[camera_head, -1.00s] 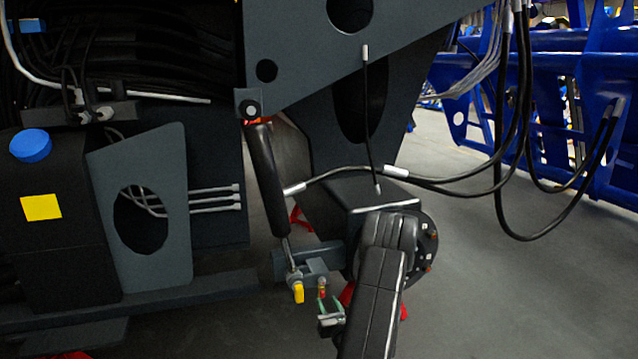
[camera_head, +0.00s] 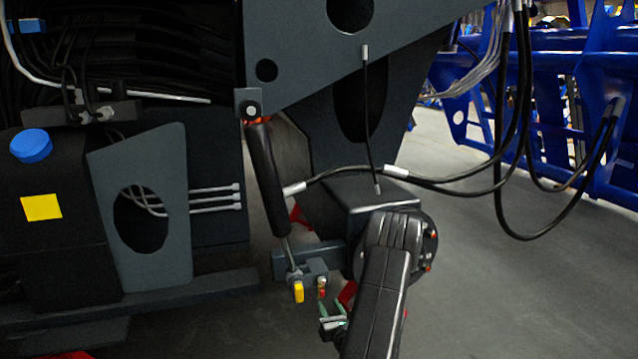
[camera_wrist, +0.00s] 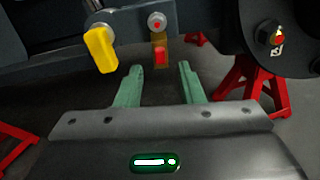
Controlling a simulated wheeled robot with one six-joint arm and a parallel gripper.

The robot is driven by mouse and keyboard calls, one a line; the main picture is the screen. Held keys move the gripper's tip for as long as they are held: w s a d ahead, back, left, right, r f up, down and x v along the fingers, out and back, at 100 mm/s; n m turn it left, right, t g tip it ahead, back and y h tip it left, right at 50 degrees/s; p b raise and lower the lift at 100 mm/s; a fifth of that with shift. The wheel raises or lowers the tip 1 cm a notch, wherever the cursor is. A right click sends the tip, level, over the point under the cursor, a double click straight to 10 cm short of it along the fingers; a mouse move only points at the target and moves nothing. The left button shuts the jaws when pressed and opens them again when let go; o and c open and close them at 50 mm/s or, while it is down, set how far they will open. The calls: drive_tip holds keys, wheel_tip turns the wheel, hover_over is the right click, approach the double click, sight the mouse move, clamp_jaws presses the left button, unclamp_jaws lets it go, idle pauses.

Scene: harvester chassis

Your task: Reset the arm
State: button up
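My gripper (camera_wrist: 157,88) shows in the wrist view with two green fingers spread apart and nothing between them. Beyond the fingertips, and apart from them, hangs a small red-tipped part (camera_wrist: 160,54) on the chassis. A yellow piece (camera_wrist: 101,49) hangs to its left. In the head view my gripper (camera_head: 331,312) is at the lower middle, just below the red-tipped part (camera_head: 322,289), with the yellow piece (camera_head: 298,291) to the left. My dark arm hides part of the hub behind it.
The chassis plate (camera_head: 300,60) and a black cylinder (camera_head: 268,180) stand above the gripper. Black hoses (camera_head: 450,185) loop to the right. Red stands (camera_wrist: 255,88) are on the floor. The grey floor (camera_head: 500,300) at the right is clear.

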sight(321, 294)
drive_tip(key=x, duration=0.4)
drive_tip(key=shift+w+a+r, duration=0.15)
drive_tip(key=shift+w+a, duration=0.1)
drive_tip(key=shift+w, duration=0.1)
drive_tip(key=shift+s+a+r+m+p, duration=0.1)
drive_tip(key=shift+s+a+m+p, duration=0.05)
drive_tip(key=shift+m+p, duration=0.65)
drive_tip(key=shift+a+m+p, duration=0.15)
drive_tip(key=shift+m+p, duration=0.15)
drive_tip(key=shift+m, duration=0.3)
drive_tip(key=shift+s, duration=0.1)
